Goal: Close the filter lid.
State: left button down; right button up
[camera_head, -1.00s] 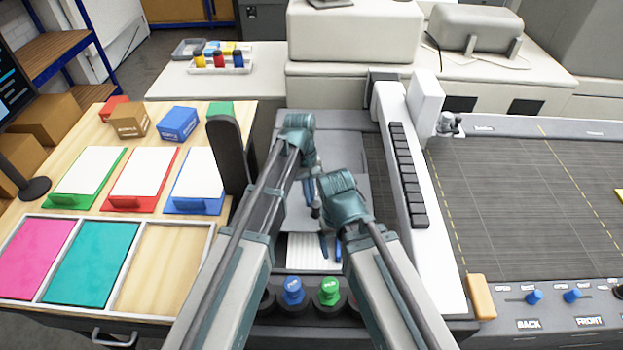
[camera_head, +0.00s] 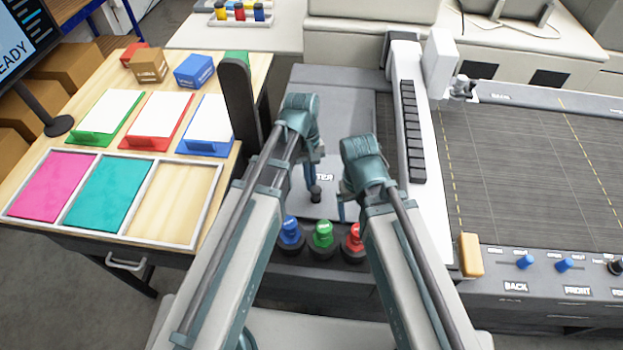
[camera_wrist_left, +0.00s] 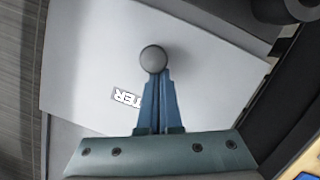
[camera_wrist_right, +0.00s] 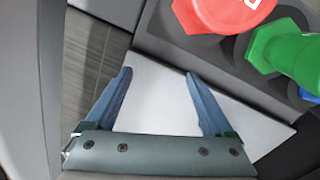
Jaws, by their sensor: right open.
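The filter lid (camera_head: 325,170) is a flat light-grey plate with partly hidden lettering and a dark round knob (camera_head: 315,193). In the head view it reaches forward close to the coloured knobs, and no white pleated filter shows. My left gripper (camera_wrist_left: 152,75) is closed at the lid knob (camera_wrist_left: 153,58), fingertips against it; the stem is hidden. The left wrist view shows the lid plate (camera_wrist_left: 90,60) beneath. My right gripper (camera_wrist_right: 158,73) is open and empty over the front part of the lid (camera_wrist_right: 155,100).
Blue (camera_head: 291,234), green (camera_head: 322,234) and red (camera_head: 352,238) knobs stand just in front of the lid. A dark upright post (camera_head: 238,105) is at its left, and a white rail (camera_head: 422,130) with a dark strip at its right. A wooden table (camera_head: 232,165) holds trays and clipboards.

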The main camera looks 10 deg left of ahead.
pick_arm(q)
jog(key=shift+s, duration=0.1)
jog(key=w, duration=0.1)
jog(key=w+a, duration=0.1)
jog(key=w, duration=0.2)
jog(key=shift+w+a, duration=0.1)
jog(key=shift+a, duration=0.25)
pick_arm(e)
jog(key=shift+w+a, duration=0.1)
jog(key=shift+a, duration=0.2)
pick_arm(q)
jog(key=p+v, duration=0.9)
jog(key=v, duration=0.1)
jog(key=shift+p, duration=0.4)
pick_arm(e)
notch_tip(320, 180, up, 10)
pick_arm(q)
jog(key=shift+a, duration=0.1)
pick_arm(e)
jog(key=shift+f, duration=0.15)
